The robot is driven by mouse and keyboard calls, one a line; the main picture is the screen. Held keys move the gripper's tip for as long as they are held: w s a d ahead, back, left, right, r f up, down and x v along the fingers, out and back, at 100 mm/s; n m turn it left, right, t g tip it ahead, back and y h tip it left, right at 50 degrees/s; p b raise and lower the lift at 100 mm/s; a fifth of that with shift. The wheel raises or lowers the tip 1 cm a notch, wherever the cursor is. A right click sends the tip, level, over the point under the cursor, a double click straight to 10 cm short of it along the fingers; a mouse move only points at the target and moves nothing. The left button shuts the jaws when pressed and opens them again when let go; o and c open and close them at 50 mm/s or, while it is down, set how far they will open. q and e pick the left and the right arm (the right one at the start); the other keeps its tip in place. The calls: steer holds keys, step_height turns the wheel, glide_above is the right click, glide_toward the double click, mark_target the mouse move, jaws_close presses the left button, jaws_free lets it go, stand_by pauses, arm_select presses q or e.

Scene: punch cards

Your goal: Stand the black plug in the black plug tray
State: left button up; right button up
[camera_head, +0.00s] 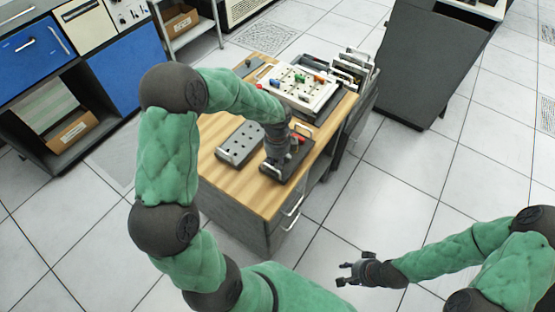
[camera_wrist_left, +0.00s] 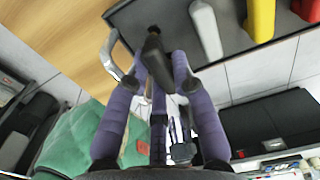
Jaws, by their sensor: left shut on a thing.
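My left gripper (camera_head: 276,160) is over the near end of a dark plug tray (camera_head: 298,167) on the wooden cart top. In the left wrist view, its two purple fingers (camera_wrist_left: 156,80) are shut on the black plug (camera_wrist_left: 156,62). The plug's far end is close to a dark spot on the dark tray (camera_wrist_left: 132,18); I cannot tell whether it is seated in a hole. White (camera_wrist_left: 206,30), yellow (camera_wrist_left: 260,18) and red (camera_wrist_left: 305,8) plugs stand in a row in that tray. My right gripper (camera_head: 343,274) is open and empty, over the floor at the lower right.
A grey tray with several empty holes (camera_head: 241,142) lies left of the dark tray. A white panel with coloured plugs (camera_head: 298,84) is at the back of the cart. The tray's metal handle (camera_wrist_left: 113,52) is close to the left finger. A dark cabinet (camera_head: 425,60) stands right.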

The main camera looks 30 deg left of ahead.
mark_target(277, 160)
arm_select(q)
steer(key=shift+s+f+b, duration=0.1)
steer(key=shift+f+b, duration=0.5)
steer(key=shift+f, duration=0.75)
stand_by(1.8)
steer(key=o, duration=1)
step_height(277, 160, up, 12)
steer(key=shift+r, duration=0.1)
stand_by(0.4)
